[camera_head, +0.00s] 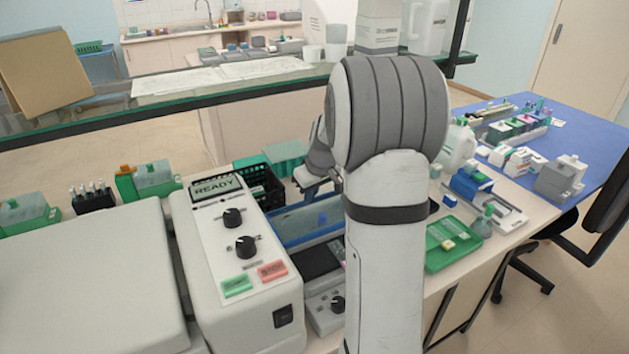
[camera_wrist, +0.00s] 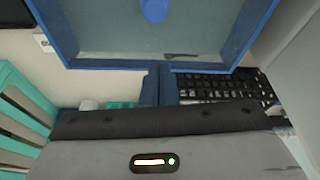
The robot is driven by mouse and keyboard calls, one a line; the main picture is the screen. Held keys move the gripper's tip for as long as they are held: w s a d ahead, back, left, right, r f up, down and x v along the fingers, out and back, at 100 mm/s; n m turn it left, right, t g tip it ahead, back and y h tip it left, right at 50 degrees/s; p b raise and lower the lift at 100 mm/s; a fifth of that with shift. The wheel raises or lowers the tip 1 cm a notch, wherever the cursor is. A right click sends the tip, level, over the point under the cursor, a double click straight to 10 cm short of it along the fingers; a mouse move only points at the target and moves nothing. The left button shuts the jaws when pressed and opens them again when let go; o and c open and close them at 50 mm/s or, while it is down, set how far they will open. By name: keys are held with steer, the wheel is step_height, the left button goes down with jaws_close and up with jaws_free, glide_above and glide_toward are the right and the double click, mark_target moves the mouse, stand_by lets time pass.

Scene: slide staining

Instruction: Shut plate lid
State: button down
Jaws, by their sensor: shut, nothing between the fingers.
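The plate lid (camera_head: 300,222) is a clear panel in a blue frame with a blue knob. In the head view it stands tilted up behind the dark plate (camera_head: 318,262), so it is open. My arm hides its right part. My gripper (camera_head: 312,188) is behind the lid, near its upper edge, and partly hidden by my arm. In the wrist view the lid (camera_wrist: 150,45) fills the top middle. My gripper's fingers (camera_wrist: 158,72) are shut and empty, with their tips close to the lid's frame. I cannot tell whether they touch it.
The console reading READY (camera_head: 238,240) stands left of the plate. A black basket (camera_head: 262,185) and a teal rack (camera_head: 287,153) are behind the lid, close to my gripper. A green tray (camera_head: 440,262) lies to the right. A glass shelf (camera_head: 235,85) crosses behind.

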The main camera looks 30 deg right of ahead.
mark_target(316, 215)
steer(key=shift+x, duration=1.05)
steer(key=s, duration=0.2)
steer(key=s+p, duration=0.1)
steer(key=shift+s+d+r, duration=0.15)
steer(key=shift+s+d, duration=0.2)
steer(key=shift+s, duration=0.05)
steer(key=shift+s, duration=0.1)
steer(key=shift+s+f, duration=0.2)
steer(key=s+b, duration=0.2)
steer(key=s, duration=0.2)
steer(key=s+b, duration=0.2)
steer(key=s, duration=0.2)
steer(key=s+b, duration=0.2)
steer(key=s, duration=0.2)
steer(key=shift+s+d, duration=0.15)
steer(key=shift+d, duration=0.15)
steer(key=shift+s, duration=0.3)
steer(key=shift+a+f, duration=0.1)
